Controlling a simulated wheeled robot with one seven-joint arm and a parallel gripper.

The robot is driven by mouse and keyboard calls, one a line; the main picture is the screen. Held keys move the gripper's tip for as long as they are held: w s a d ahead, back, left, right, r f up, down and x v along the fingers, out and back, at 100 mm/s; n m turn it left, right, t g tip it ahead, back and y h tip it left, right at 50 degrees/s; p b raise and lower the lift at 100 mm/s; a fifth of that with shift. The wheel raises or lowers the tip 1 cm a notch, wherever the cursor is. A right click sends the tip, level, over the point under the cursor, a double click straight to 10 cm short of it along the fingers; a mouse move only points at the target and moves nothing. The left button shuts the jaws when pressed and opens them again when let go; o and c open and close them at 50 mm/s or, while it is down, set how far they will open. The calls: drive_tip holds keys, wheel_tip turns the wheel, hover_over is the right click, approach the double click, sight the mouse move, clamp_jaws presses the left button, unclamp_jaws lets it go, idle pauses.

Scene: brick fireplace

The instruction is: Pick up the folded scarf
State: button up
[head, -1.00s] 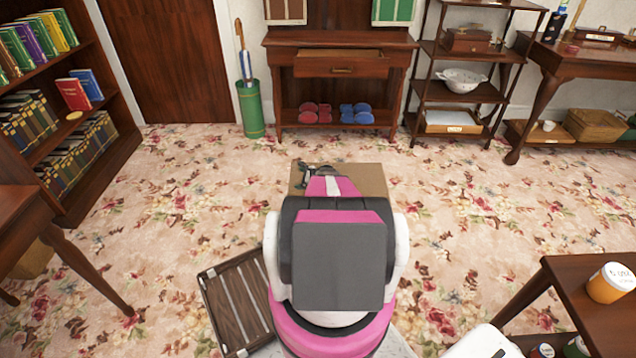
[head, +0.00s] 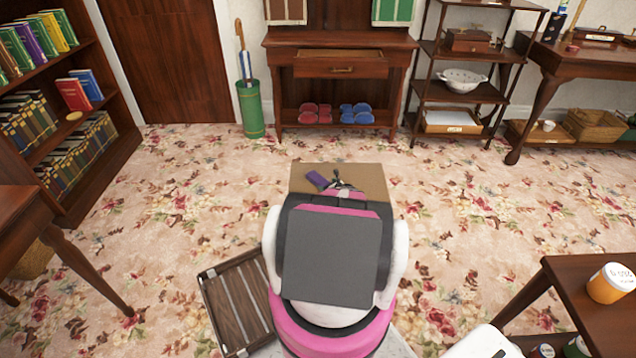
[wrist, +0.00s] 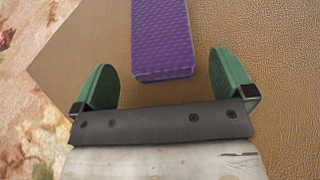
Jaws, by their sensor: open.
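The folded scarf (wrist: 162,35) is a purple, textured, narrow block lying flat on a brown surface (wrist: 270,60). In the wrist view its near end shows between my two green fingers, and its far end runs out of the top edge. My gripper (wrist: 163,60) is open and empty, with one finger on each side of the scarf's near end and a gap on both sides. I cannot tell how high the fingers are above the surface. In the head view the scarf (head: 316,180) shows at the left on the brown top (head: 372,176), partly hidden by my arm.
A slatted wooden crate (head: 238,303) lies on the carpet to the left of my base. A side table (head: 590,315) with an orange jar (head: 610,283) stands at the lower right. Open carpet (head: 470,210) surrounds the brown-topped piece. A wooden console (head: 340,100) stands against the wall.

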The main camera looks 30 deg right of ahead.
sight(324, 183)
drive_tip(key=x, duration=0.5)
drive_tip(key=shift+w+r, duration=0.15)
drive_tip(key=shift+w, duration=0.1)
drive_tip(key=c, duration=1)
